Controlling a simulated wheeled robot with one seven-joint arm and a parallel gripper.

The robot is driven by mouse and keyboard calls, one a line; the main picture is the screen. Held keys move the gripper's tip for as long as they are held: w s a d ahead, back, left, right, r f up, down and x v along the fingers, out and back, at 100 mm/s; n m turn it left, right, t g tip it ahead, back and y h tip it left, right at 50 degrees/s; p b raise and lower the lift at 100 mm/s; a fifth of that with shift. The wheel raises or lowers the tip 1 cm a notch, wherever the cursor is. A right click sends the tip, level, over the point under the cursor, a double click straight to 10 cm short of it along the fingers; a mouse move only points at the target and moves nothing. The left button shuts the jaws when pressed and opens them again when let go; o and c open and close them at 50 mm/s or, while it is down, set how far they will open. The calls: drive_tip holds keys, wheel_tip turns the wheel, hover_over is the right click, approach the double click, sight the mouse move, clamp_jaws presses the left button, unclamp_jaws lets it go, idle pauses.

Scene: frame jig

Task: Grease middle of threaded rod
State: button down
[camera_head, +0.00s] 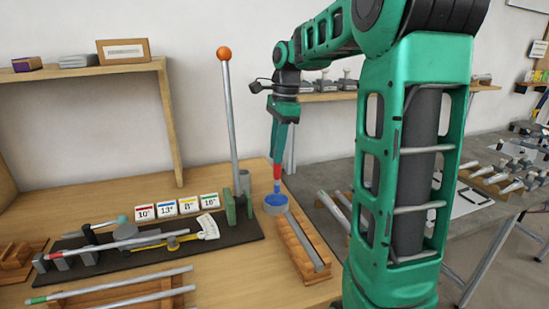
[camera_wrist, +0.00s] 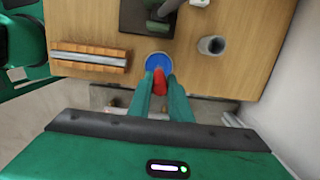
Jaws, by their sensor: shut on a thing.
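My gripper (camera_head: 278,158) is shut on a red-handled tool (camera_head: 277,172) with a blue tip, probably a brush, and holds it pointing down. The red handle also shows between the fingers in the wrist view (camera_wrist: 159,84). The tip is at or just above a shallow round dish (camera_head: 269,208) with blue contents; contact is unclear. The dish also shows in the wrist view (camera_wrist: 149,58). A long grey rod with a red end (camera_head: 115,245) lies across the jig at left. Another rod with a green end (camera_head: 112,284) lies in front of it. Threads are too small to make out.
A wooden block with a grey bar (camera_head: 296,250) lies right of the jig. Number cards (camera_head: 167,208) stand along the jig's back. A shelf (camera_head: 90,73) is at upper left.

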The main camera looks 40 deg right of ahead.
drive_tip(key=shift+r, duration=2)
